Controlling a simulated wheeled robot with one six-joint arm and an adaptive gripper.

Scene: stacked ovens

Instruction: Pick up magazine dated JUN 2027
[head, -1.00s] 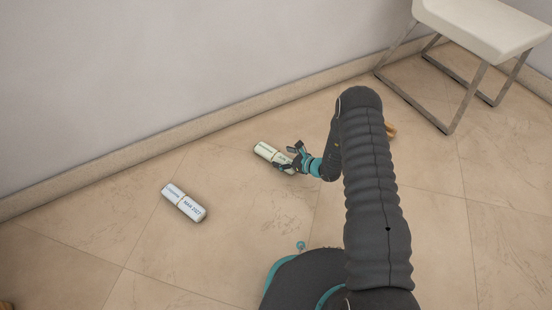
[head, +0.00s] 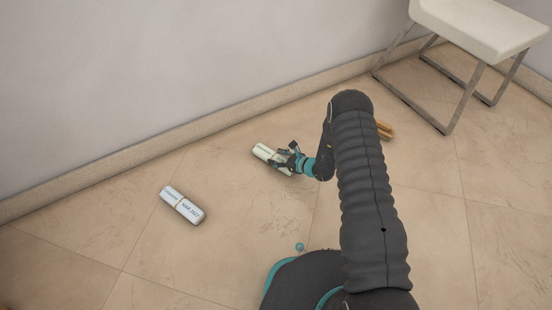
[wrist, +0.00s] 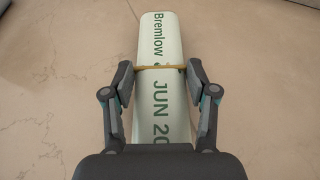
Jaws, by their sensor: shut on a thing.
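The rolled magazine (wrist: 160,40) is pale green with a yellowish band around it. In the wrist view it reads "Bremlow" and "JUN 20", with the rest of the date hidden behind my gripper body. It also shows in the head view (head: 264,152), lying on the floor near the wall. My gripper (wrist: 160,77) has a finger on each side of the roll near the band, and it is shut on the magazine. In the head view my gripper (head: 283,160) covers the right end of the roll.
Another rolled magazine (head: 182,205), white and marked "MAR 2027", lies on the tiles to the left. A white stool (head: 484,30) with metal legs stands at the upper right. A brown object (head: 385,130) shows behind my arm. The wall's baseboard (head: 150,154) runs behind.

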